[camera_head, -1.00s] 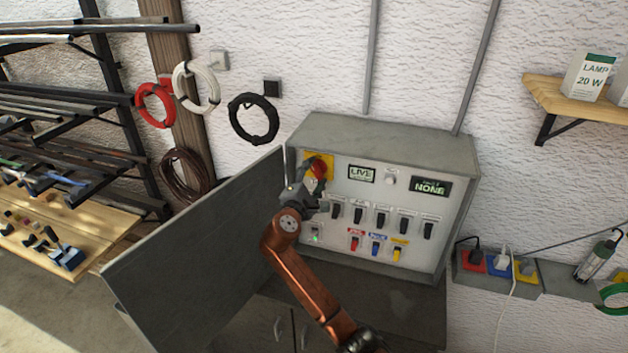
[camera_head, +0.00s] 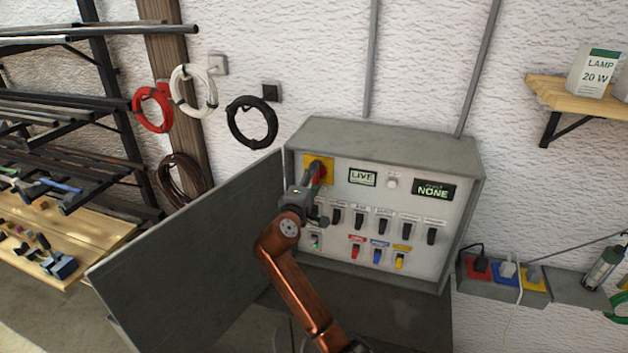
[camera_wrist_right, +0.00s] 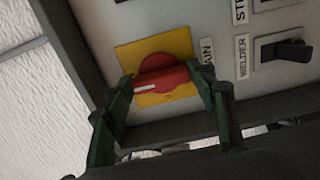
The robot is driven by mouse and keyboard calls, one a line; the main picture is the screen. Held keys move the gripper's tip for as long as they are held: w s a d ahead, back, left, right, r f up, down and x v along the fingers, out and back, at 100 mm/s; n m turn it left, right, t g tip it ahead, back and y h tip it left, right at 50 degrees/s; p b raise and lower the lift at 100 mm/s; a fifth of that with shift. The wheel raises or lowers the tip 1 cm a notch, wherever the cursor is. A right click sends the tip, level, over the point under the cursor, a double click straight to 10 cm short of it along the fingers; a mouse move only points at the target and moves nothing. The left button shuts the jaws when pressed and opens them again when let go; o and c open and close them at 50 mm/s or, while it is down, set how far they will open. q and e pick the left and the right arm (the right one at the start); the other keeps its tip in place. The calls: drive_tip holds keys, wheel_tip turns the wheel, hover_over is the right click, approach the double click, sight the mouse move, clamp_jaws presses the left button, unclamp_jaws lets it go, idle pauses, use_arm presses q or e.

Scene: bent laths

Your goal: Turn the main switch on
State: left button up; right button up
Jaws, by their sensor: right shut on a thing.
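The main switch is a red rotary knob (camera_wrist_right: 160,80) on a yellow plate (camera_wrist_right: 183,43), with the label MAIN beside it. In the wrist view its grip lies nearly level, with a white mark towards the left. In the head view the red knob (camera_head: 319,167) shows partly behind my gripper, at the upper left of the grey switch cabinet (camera_head: 385,140). My right gripper (camera_head: 314,184) is shut on the knob. In the wrist view its green-sided fingers (camera_wrist_right: 165,88) stand on either side of it. My left gripper is in neither view.
The cabinet door (camera_head: 190,260) stands open at the left, close to my arm. A row of black switches (camera_head: 381,222) and several coloured ones lie right of the gripper. One display (camera_head: 362,177) reads LIVE, another (camera_head: 433,191) NONE. A small green light shows below the gripper.

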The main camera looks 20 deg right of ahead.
drive_tip(key=o, duration=1.2)
drive_tip(key=shift+c, duration=0.2)
drive_tip(key=v, duration=1.2)
